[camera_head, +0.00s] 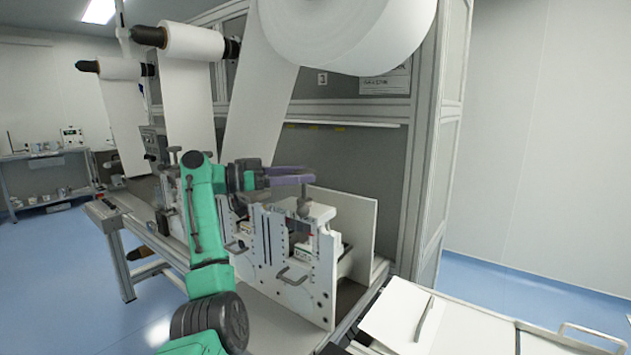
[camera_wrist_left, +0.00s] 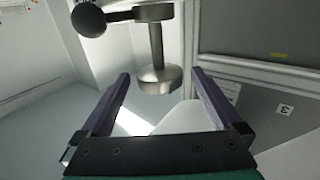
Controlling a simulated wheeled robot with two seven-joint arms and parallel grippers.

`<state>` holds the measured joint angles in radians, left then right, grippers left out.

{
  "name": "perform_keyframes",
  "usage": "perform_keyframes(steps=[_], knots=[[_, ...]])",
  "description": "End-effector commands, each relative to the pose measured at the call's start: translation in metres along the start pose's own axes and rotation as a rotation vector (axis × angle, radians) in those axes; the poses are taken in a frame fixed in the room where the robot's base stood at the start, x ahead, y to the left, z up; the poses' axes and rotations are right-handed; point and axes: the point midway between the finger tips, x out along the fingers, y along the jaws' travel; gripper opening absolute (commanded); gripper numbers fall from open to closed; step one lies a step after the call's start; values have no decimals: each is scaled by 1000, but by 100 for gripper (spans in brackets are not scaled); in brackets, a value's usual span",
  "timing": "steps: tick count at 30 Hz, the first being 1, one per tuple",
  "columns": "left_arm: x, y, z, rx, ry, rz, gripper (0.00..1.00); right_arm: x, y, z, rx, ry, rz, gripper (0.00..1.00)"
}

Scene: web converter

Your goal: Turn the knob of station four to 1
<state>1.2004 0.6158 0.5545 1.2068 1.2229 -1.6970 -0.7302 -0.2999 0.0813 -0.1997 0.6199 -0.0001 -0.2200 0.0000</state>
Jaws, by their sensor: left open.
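A metal knob (camera_wrist_left: 160,80) with a round base, a thin stem and a crossbar ending in a black ball shows in the left wrist view. In the head view a dark-topped knob (camera_head: 303,205) stands on the white-plated station (camera_head: 270,240). My left gripper (camera_wrist_left: 160,74) is open, with its two purple fingers on either side of the metal base and no clear contact. In the head view the left gripper (camera_head: 308,175) lies just above the station's knob. The setting numbers are not readable. My right gripper is out of view.
A large white roll (camera_head: 345,30) hangs above, with a white web (camera_head: 258,95) running down behind my left arm. A card marked 3 (camera_head: 322,79) is on the machine panel. An upright pale plate (camera_head: 345,215) stands right of the station. Floor (camera_head: 520,285) is clear at right.

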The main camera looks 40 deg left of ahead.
Motion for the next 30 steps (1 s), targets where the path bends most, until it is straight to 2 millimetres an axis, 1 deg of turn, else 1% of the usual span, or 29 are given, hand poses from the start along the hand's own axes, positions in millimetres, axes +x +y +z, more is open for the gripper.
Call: perform_keyframes(steps=[1,3,6,9,10,14,30], knots=[[-17,-1,6,3,1,-7,99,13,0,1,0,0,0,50],[-38,-1,7,1,-1,-5,99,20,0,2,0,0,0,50],[-65,0,5,0,-2,-3,99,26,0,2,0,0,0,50],[-84,0,4,-1,-3,-1,99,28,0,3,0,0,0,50],[-87,0,3,-2,-3,0,99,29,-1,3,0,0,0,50],[-94,0,2,-2,-3,3,99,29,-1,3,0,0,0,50],[-93,0,2,-2,-3,2,99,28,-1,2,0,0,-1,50]])
